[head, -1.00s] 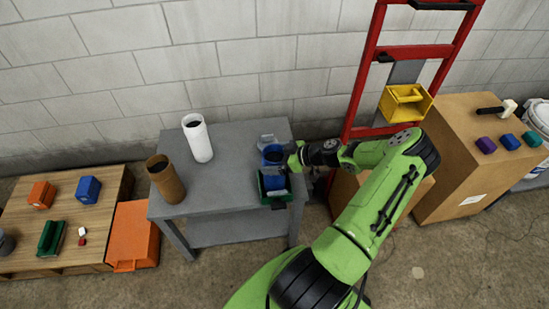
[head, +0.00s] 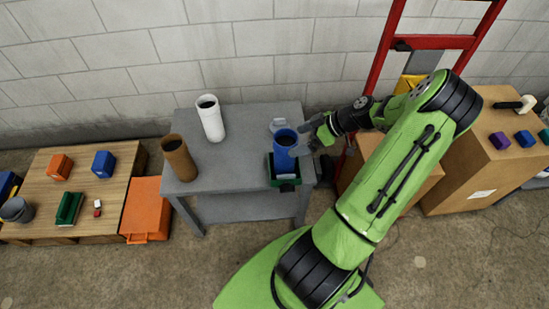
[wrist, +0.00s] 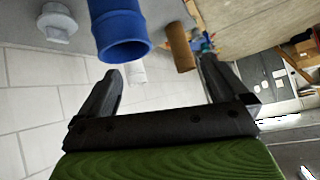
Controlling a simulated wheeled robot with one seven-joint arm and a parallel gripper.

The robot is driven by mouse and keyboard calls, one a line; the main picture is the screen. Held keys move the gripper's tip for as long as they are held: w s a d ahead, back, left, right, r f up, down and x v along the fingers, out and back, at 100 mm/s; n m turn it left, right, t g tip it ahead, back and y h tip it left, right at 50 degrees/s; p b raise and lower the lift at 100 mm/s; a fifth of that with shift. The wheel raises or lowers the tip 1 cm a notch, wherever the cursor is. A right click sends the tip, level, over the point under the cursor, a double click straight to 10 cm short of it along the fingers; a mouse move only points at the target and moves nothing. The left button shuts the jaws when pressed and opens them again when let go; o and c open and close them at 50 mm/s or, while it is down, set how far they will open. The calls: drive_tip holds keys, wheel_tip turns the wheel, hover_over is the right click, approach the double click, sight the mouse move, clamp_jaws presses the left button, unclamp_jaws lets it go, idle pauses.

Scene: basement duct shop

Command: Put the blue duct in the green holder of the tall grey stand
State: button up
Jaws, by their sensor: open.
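The blue duct (head: 285,154) stands upright at the right front of the grey stand (head: 240,125). Its lower part is inside the green holder (head: 285,184), whose walls show around it; its very bottom is hidden. My gripper (head: 316,129) is just right of the duct's top, apart from it. In the wrist view, my gripper (wrist: 160,85) has its two fingers spread with nothing held between them. The blue duct's open rim (wrist: 124,48) shows beyond the left finger there.
A white tube (head: 211,120) and a brown tube (head: 178,158) stand on the grey stand. A pale round fitting (head: 278,124) lies behind the duct. A red frame (head: 385,60) rises to the right. An orange bin (head: 147,208) and a low wooden table (head: 82,165) are left.

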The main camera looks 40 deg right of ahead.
drive_tip(key=s+a+r+m+g+h, duration=0.2)
drive_tip(key=a+r+g+h, duration=0.35)
drive_tip(key=a+r, duration=1.2)
drive_tip(key=s+a+r+m+t, duration=0.4)
drive_tip(key=s+a, duration=0.4)
drive_tip(key=s, duration=0.3)
drive_tip(key=shift+r+h, duration=0.35)
drive_tip(key=shift+w+a, duration=0.1)
drive_tip(key=shift+a, duration=0.05)
wheel_tip(320, 180, up, 8)
drive_tip(key=p, duration=0.8)
